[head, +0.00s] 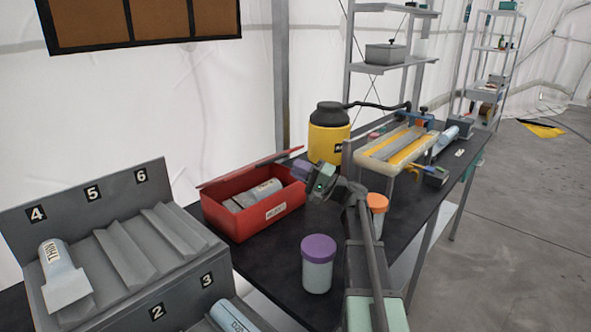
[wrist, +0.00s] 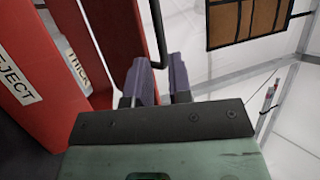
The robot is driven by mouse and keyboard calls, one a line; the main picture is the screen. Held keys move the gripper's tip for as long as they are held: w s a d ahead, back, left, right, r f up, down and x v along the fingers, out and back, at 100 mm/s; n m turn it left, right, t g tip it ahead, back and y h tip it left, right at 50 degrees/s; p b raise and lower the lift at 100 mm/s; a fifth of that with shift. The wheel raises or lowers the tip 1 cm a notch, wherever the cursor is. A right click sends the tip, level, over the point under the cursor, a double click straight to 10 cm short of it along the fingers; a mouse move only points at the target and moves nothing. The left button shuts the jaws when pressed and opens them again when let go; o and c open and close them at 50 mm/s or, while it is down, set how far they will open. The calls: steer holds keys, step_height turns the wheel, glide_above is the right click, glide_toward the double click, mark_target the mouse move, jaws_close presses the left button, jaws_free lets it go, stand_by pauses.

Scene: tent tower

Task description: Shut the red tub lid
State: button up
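The red tub (head: 255,222) stands on the dark bench with its lid (head: 233,172) raised and tilted at the back. Grey-white pieces (head: 262,190) lie inside; in the wrist view one reads "THICK" (wrist: 76,68). The tub's front (wrist: 28,60) carries a label ending in "JECT", and the red lid (wrist: 122,40) rises beside the fingers. A thin dark bar (wrist: 157,30) along the lid bends just beyond my fingertips. My gripper (head: 302,168), purple-fingered, is at the tub's right end; in the wrist view its fingers (wrist: 163,76) are apart with a narrow gap. Contact with the bar is unclear.
A purple-lidded jar (head: 317,265) and an orange-capped container (head: 377,203) stand near my arm. A yellow-and-black canister (head: 329,133) is behind the tub. A grey numbered rack (head: 130,245) stands at left, and a yellow-striped tray device (head: 395,148) at right.

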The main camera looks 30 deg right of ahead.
steer(key=shift+n+g+y, duration=0.6)
steer(key=shift+g, duration=0.2)
steer(key=w+a+r+p, duration=0.1)
steer(key=r+p, duration=0.3)
steer(key=w+a+r+p, duration=0.1)
steer(key=a+r+p, duration=0.1)
steer(key=r+p, duration=0.2)
steer(key=a+r+p, duration=0.2)
steer(key=r+p, duration=0.3)
steer(key=shift+w+a+p, duration=0.1)
steer(key=shift+w+p, duration=0.2)
steer(key=shift+w, duration=0.1)
jaws_close()
steer(key=w+a+r+n+g+h+p, duration=0.65)
steer(key=a+r+g+p, duration=0.4)
steer(key=p, duration=1.55)
steer(key=s+d+f+n+g+h+p, duration=0.15)
steer(key=d+f+n+g+h, duration=0.3)
steer(key=d+h, duration=0.45)
steer(key=shift+t, duration=0.5)
steer(key=f+b, duration=1.1)
steer(key=shift+w+f, duration=0.2)
steer(key=shift+w, duration=0.15)
steer(key=shift+s+d+f+b, duration=0.25)
steer(key=shift+s+f+b, duration=0.3)
steer(key=shift+s, duration=0.1)
steer(key=shift+s+d+f+b, duration=0.25)
steer(key=shift+s+f+b, duration=0.25)
steer(key=shift+s, duration=0.1)
